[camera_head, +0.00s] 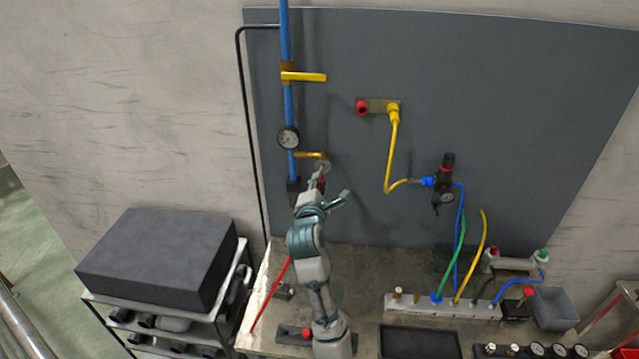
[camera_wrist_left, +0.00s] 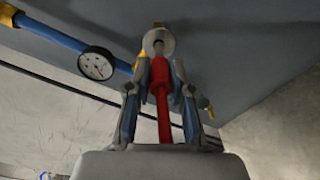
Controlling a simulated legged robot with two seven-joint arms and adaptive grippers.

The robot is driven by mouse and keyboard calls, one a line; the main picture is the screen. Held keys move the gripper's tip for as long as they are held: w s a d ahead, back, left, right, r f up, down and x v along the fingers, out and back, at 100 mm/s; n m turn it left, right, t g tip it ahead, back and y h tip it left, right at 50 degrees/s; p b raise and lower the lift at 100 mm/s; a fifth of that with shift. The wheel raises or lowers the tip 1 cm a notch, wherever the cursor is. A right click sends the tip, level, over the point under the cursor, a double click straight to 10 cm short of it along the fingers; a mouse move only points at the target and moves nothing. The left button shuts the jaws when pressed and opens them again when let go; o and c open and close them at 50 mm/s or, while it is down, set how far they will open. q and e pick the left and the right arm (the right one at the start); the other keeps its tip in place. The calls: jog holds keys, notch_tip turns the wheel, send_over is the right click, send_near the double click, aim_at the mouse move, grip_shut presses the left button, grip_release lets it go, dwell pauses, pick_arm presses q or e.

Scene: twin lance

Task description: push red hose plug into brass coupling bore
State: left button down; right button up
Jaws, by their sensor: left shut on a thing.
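My left gripper (camera_head: 317,180) is up at the grey wall panel, just below the brass coupling (camera_head: 312,155) on the blue pipe. In the left wrist view, my left gripper (camera_wrist_left: 160,78) is shut on the red hose plug (camera_wrist_left: 162,90), one finger on each side. The plug's thin tip points at the round grey face (camera_wrist_left: 158,41) of the coupling and overlaps it. I cannot tell whether the tip is touching or inside the bore. My right gripper is in neither view.
A pressure gauge (camera_head: 288,138) and a yellow lever (camera_head: 304,77) sit on the blue pipe (camera_head: 285,45). A red hose (camera_head: 270,294) hangs at the left of the bench (camera_head: 375,270). A yellow hose (camera_head: 390,155) and a regulator (camera_head: 444,182) are to the right.

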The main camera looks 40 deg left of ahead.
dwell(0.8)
pick_arm(q)
jog(key=shift+p+x, duration=0.9)
jog(key=shift+x, duration=1.4)
dwell(1.7)
jog(key=c, duration=0.7)
grip_release()
jog(key=shift+c, duration=0.2)
jog(key=shift+s, duration=0.1)
jog(key=v, duration=1.1)
jog(key=shift+s+d, duration=0.3)
